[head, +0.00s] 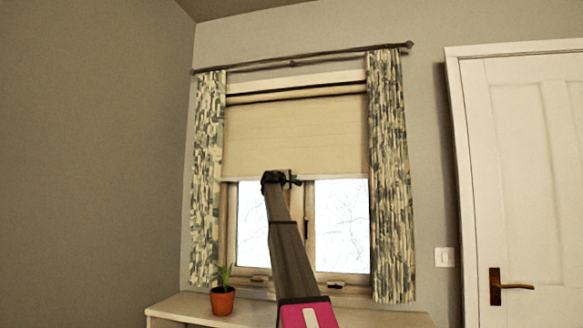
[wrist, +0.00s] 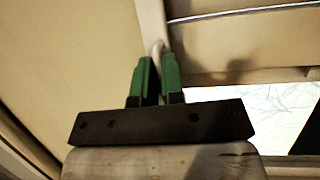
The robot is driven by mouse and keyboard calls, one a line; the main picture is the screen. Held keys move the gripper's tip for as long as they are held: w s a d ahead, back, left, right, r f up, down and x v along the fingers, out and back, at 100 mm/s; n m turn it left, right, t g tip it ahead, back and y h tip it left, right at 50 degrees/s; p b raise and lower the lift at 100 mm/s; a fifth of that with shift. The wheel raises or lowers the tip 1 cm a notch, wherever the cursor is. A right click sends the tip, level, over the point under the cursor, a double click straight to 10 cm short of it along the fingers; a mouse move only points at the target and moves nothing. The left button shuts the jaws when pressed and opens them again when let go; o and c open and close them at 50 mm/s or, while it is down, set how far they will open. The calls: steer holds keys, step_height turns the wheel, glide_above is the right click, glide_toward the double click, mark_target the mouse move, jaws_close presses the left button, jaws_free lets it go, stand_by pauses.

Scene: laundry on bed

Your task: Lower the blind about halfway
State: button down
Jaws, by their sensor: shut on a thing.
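The cream blind (head: 290,135) hangs from the top of the window and covers roughly its upper half. Its lower edge is about level. My gripper (head: 285,179) is at the middle of that lower edge in the head view. In the wrist view, the green fingers of my gripper (wrist: 157,65) are shut on a small pale pull (wrist: 158,46) at the blind's bottom bar (wrist: 151,20). The blind's fabric (wrist: 85,50) fills the left of the wrist view. The gripper hides part of the pull.
Patterned curtains hang at the left (head: 207,170) and right (head: 390,180) of the window. A potted plant (head: 222,300) stands on the pale surface (head: 180,308) below. A white door (head: 525,170) is at the right. Bare glass (head: 342,225) shows below the blind.

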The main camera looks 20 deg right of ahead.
step_height(320, 180, down, 7)
stand_by(0.3)
steer(key=shift+f, duration=0.1)
steer(key=c, duration=1.3)
jaws_free()
steer(key=shift+o, duration=0.2)
steer(key=v, duration=1)
steer(key=shift+a, duration=0.35)
steer(key=shift+s, duration=0.2)
